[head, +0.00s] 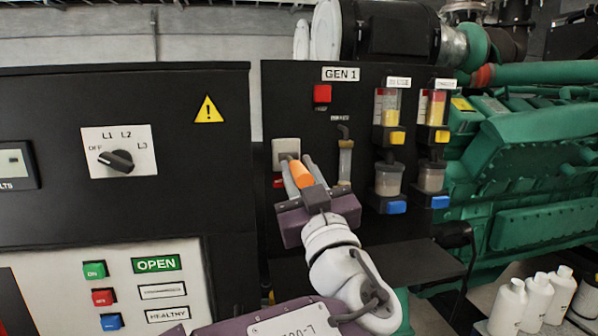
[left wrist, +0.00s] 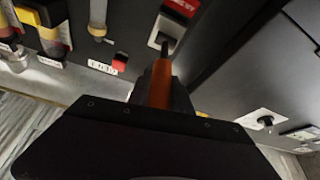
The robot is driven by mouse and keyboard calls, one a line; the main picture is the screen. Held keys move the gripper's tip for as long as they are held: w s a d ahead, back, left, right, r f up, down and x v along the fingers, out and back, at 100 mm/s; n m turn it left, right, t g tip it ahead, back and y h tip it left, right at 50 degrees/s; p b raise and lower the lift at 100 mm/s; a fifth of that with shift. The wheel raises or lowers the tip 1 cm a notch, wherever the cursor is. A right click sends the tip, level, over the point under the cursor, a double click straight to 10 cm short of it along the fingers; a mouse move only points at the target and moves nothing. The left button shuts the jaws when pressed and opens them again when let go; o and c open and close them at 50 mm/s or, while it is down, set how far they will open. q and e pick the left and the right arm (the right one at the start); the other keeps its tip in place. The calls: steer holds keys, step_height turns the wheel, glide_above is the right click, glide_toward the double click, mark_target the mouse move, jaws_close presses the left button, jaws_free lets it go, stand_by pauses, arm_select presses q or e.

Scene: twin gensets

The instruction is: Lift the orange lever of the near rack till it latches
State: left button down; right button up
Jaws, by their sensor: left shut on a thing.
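The near rack is the black panel (head: 364,88) labelled GEN 1 in the middle of the head view. Its orange lever (head: 301,174) sticks out toward me just below a light grey plate (head: 286,150). My left gripper (head: 303,180) is shut on the lever, one grey finger on each side of it. In the left wrist view the orange lever (left wrist: 160,85) runs from the gripper toward a dark slot in the light plate. The gripper body covers the lower half of that view. I cannot tell whether the lever is latched. My right gripper is not in view.
A red button (head: 322,93) is above the lever, and a sight tube (head: 345,162) is close at its right. Filter bowls (head: 388,180) are further right. A black cabinet (head: 200,165) stands close on the left. White bottles (head: 535,300) are at the lower right.

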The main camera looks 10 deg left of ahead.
mark_target(299, 165)
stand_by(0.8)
arm_select(q)
steer(key=shift+r+h+b, duration=0.15)
steer(key=shift+h+b, duration=0.15)
steer(key=shift+b, duration=0.35)
steer(key=shift+r+g+b, duration=0.2)
steer(key=shift+g+b, duration=0.1)
steer(key=shift+g, duration=0.1)
steer(key=r, duration=0.1)
steer(key=r+g+p, duration=0.1)
steer(key=r+h+p, duration=0.1)
steer(key=shift+w+g, duration=0.3)
steer(key=shift+g, duration=0.1)
steer(key=g+p, duration=0.1)
steer(key=p, duration=0.1)
steer(key=r+g+p, duration=0.1)
steer(key=w+r+h+p, duration=0.1)
steer(key=p, duration=0.1)
steer(key=shift+a+r+m+g+p, duration=0.2)
steer(key=shift+a+m+g+p, duration=0.1)
steer(key=shift+g+p, duration=0.1)
steer(key=shift+w+r+g+p, duration=0.1)
steer(key=shift+w+g+p, duration=0.1)
steer(key=shift+g+p, duration=0.25)
steer(key=shift+w, duration=0.1)
steer(key=shift+f+h, duration=0.2)
steer(key=shift+h, duration=0.1)
